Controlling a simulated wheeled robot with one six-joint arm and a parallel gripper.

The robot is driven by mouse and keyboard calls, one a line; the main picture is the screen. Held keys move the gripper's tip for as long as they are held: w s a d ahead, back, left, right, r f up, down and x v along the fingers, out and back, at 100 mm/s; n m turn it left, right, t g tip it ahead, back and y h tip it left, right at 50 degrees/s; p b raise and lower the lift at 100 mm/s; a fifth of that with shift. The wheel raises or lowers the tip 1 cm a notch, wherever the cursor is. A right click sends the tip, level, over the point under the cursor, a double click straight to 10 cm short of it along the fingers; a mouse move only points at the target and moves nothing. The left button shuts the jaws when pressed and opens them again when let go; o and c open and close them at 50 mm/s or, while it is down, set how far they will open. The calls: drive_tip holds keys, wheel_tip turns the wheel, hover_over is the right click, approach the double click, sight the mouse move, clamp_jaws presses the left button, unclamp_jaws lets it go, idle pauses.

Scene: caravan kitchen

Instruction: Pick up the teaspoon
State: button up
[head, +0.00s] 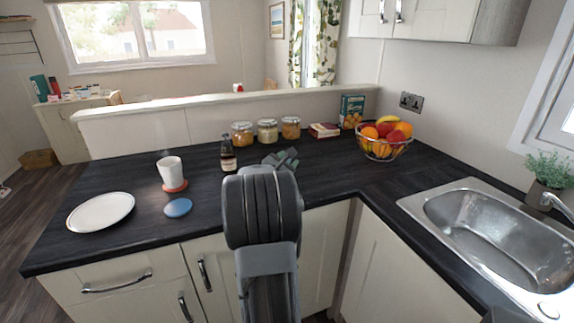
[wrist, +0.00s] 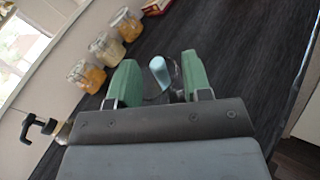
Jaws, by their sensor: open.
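My gripper (head: 281,157) reaches over the dark worktop, its green fingertips showing just beyond my arm in the head view. In the wrist view my gripper (wrist: 160,62) has its two green fingers apart. A pale blue rounded thing (wrist: 158,71) shows between them over the worktop, with a thin, unclear shape beside it. It may be part of the teaspoon, but it is too small to be sure, and I see no contact with the fingers. No teaspoon can be made out in the head view, where my arm hides part of the worktop.
A sink (head: 490,235) is right.

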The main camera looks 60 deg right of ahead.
drive_tip(key=shift+w+d, duration=0.1)
drive_tip(key=shift+d, duration=1.4)
drive_tip(key=shift+c, duration=0.3)
clamp_jaws()
